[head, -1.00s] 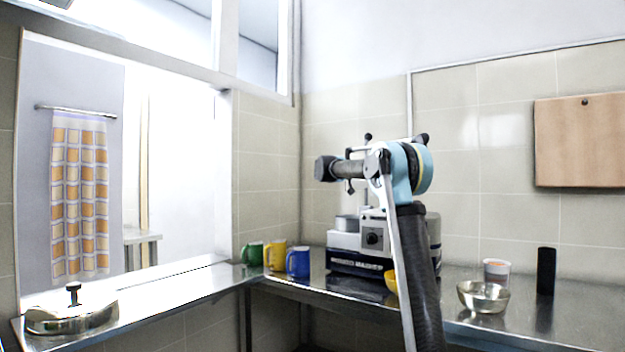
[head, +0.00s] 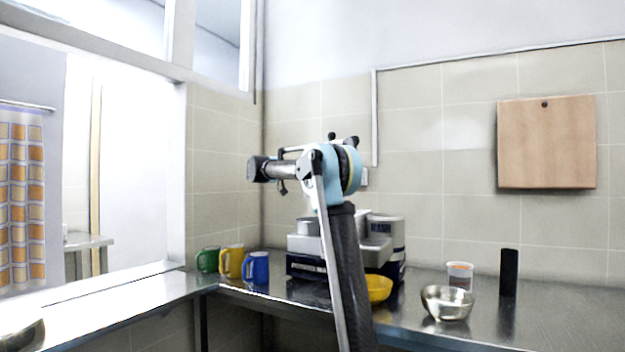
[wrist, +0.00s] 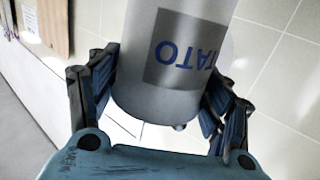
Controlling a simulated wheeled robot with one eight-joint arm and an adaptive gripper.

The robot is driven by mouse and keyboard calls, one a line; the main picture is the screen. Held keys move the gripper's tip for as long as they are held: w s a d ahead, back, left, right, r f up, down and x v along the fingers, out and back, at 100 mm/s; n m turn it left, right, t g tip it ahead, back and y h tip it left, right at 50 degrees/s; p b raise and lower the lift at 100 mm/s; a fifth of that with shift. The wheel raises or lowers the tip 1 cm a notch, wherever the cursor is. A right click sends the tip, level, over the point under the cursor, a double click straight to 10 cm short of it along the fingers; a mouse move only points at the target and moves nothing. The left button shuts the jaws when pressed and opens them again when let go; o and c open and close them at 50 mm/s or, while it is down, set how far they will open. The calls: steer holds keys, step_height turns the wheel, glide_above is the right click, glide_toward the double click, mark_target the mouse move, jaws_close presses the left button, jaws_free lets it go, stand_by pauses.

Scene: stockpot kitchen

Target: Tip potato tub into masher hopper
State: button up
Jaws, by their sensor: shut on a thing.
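In the wrist view my gripper (wrist: 163,88) is shut on the potato tub (wrist: 135,85), a grey cylinder. Its dark label shows upside-down blue letters, "TATO" readable. The fingers press on both sides of it. In the head view I cannot make out the gripper or the held tub; my raised arm covers part of the scene. A white and dark blue countertop machine (head: 299,244), probably the masher, stands behind my arm. A short silver cylinder (head: 306,227) sits on top of it, perhaps the hopper; its opening does not show.
Green (head: 207,260), yellow (head: 231,261) and blue (head: 256,267) mugs stand left. A yellow bowl (head: 379,289), metal bowl (head: 447,303), small cup (head: 459,274) and black cylinder (head: 509,272) stand right.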

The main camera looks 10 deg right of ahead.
steer(key=shift+f, duration=0.15)
